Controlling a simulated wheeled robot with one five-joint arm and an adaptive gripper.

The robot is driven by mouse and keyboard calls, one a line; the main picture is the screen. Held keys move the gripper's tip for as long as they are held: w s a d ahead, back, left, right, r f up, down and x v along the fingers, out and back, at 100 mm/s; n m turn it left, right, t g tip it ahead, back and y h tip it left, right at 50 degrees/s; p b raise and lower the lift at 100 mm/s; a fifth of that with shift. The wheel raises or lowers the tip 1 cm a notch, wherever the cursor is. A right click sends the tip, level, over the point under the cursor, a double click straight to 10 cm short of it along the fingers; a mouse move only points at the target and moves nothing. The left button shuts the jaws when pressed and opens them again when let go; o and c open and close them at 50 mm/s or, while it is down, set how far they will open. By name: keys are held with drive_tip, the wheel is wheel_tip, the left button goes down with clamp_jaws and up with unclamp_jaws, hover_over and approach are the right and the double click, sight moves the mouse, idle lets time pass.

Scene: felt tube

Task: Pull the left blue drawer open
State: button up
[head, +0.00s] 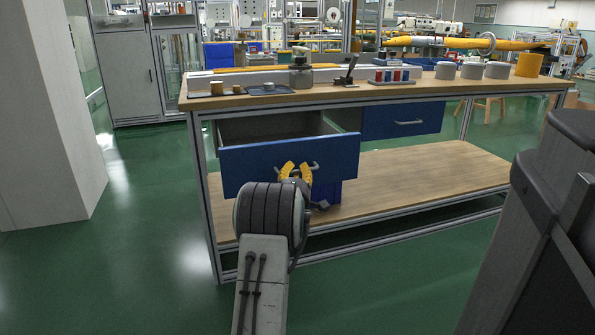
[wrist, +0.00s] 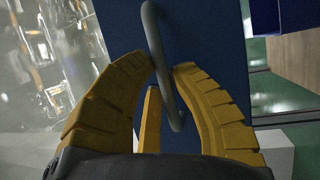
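The left blue drawer (head: 240,163) under the workbench is pulled well out, and its grey inside (head: 270,127) shows behind the front. Its bar handle (head: 315,167) is on the front panel. My gripper (head: 295,167) is at the handle, with its yellow fingers on either side of the bar. In the wrist view, the handle (wrist: 156,45) passes between the fingertips (wrist: 164,66), which close in on it, against the blue drawer front (wrist: 215,50). The exact contact is partly hidden by the fingers.
The right blue drawer (head: 385,122) is shut. A pale column (head: 45,120) stands at left; green floor is free between.

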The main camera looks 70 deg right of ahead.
drive_tip(key=o, duration=0.5)
drive_tip(key=v, duration=1.2)
idle(0.9)
